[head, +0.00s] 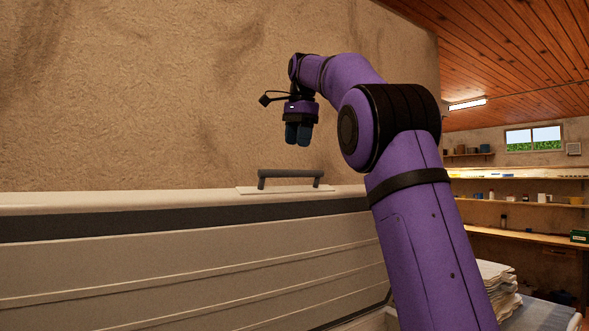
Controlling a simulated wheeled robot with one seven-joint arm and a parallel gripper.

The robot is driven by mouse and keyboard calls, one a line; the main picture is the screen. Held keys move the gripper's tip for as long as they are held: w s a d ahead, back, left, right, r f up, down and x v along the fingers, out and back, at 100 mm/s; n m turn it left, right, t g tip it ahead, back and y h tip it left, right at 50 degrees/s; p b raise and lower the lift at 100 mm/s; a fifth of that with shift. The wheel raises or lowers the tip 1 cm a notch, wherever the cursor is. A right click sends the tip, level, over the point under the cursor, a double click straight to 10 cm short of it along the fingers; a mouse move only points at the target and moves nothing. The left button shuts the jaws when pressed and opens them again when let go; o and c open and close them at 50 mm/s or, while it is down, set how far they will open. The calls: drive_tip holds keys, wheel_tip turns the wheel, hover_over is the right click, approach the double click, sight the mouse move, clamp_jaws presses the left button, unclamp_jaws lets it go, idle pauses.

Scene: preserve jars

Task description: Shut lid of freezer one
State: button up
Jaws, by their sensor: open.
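A broad off-white ribbed panel (180,265) with a dark strip along its upper part fills the lower left of the head view. It looks like the freezer lid standing raised, its inner face towards me. A grey bar handle (290,173) sits on a pale plate at its top edge. My gripper (298,142) points down above the handle, apart from it in the picture. Its dark fingers are open, with nothing seen between them. The freezer's body is mostly out of view, and my purple arm hides the panel's right part.
A rough tan wall (150,100) rises behind the panel. At the right, a stack of pale folded cloth or paper (497,285) lies on a blue-grey surface. Wall shelves (530,204) with small items stand farther back. The air left of my gripper is clear.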

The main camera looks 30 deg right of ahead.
drive_tip(key=f, duration=0.2)
drive_tip(key=w+f, duration=0.1)
drive_tip(key=f, duration=0.5)
drive_tip(key=shift+w, duration=0.25)
clamp_jaws()
